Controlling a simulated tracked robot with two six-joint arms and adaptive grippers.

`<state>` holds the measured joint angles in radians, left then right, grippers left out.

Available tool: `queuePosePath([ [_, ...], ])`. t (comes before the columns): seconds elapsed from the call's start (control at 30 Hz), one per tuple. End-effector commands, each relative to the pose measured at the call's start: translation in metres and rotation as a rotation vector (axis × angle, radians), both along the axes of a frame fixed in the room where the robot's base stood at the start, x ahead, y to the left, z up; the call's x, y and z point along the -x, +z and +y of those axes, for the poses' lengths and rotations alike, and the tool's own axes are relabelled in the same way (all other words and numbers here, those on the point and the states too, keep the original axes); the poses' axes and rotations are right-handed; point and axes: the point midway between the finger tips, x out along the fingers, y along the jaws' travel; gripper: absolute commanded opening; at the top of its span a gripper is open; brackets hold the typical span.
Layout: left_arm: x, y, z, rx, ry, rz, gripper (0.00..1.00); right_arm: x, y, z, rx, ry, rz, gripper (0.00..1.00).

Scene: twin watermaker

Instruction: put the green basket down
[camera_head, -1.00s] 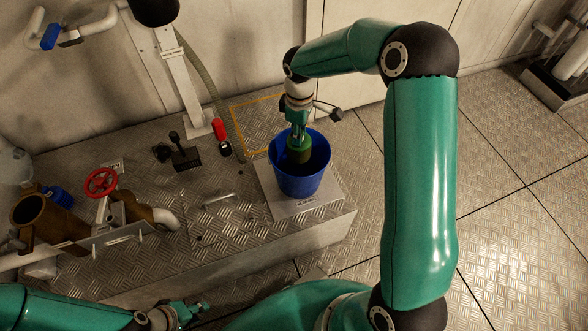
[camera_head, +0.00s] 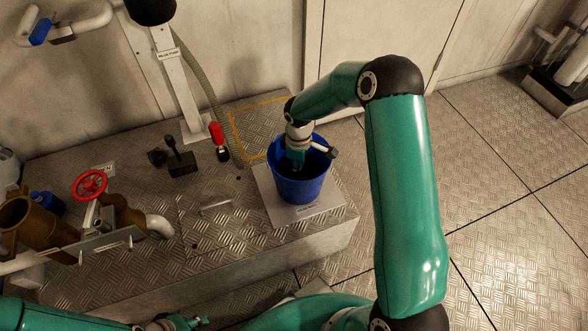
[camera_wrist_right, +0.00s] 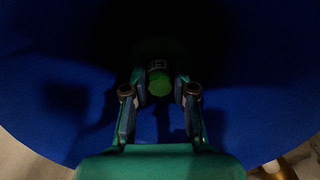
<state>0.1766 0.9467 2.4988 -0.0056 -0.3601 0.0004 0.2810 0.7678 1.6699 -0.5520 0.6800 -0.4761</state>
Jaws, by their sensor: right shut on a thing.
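The green basket (camera_wrist_right: 159,83) shows in the right wrist view as a small green piece with a pale label, between my right fingers. Most of it is in deep shadow. My right gripper (camera_head: 297,163) reaches down into the blue bucket (camera_head: 300,188) and is shut on the basket; it also shows in the right wrist view (camera_wrist_right: 158,97). In the head view the basket is hidden inside the bucket. Whether it touches the bucket's bottom is too dark to tell. My left gripper (camera_head: 187,323) is at the bottom edge, small and partly cut off.
The bucket stands on a pale plate (camera_head: 322,208) on a tread-plate platform. A yellow-outlined area (camera_head: 262,117) lies behind it. A red-handled lever (camera_head: 217,137), a black pedal (camera_head: 182,158) and a red valve wheel (camera_head: 90,185) stand to the left.

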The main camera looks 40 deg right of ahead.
Motion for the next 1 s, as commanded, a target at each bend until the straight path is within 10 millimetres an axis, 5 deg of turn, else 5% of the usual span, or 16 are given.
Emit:
queuePosePath([
  [0.23, 0.000, -0.003, 0.000, 0.000, 0.000, 0.000, 0.31, 0.000, -0.003, 0.000, 0.000, 0.001, 0.000, 0.00],
  [0.27, 0.000, -0.001, 0.000, 0.000, 0.000, 0.000, 0.31, 0.000, -0.001, 0.000, 0.000, 0.001, 0.000, 0.31],
  [0.4, 0.000, -0.001, 0.000, 0.000, 0.000, 0.000, 0.31, 0.000, -0.001, 0.001, 0.000, 0.001, 0.000, 0.51],
  [0.77, 0.000, 0.002, 0.000, 0.000, 0.000, 0.000, 0.31, -0.001, 0.003, 0.001, 0.000, 0.002, 0.000, 0.51],
  [1.0, 0.000, 0.015, 0.000, 0.000, 0.000, 0.000, 0.31, -0.001, 0.037, 0.001, 0.001, 0.002, -0.003, 0.51],
])
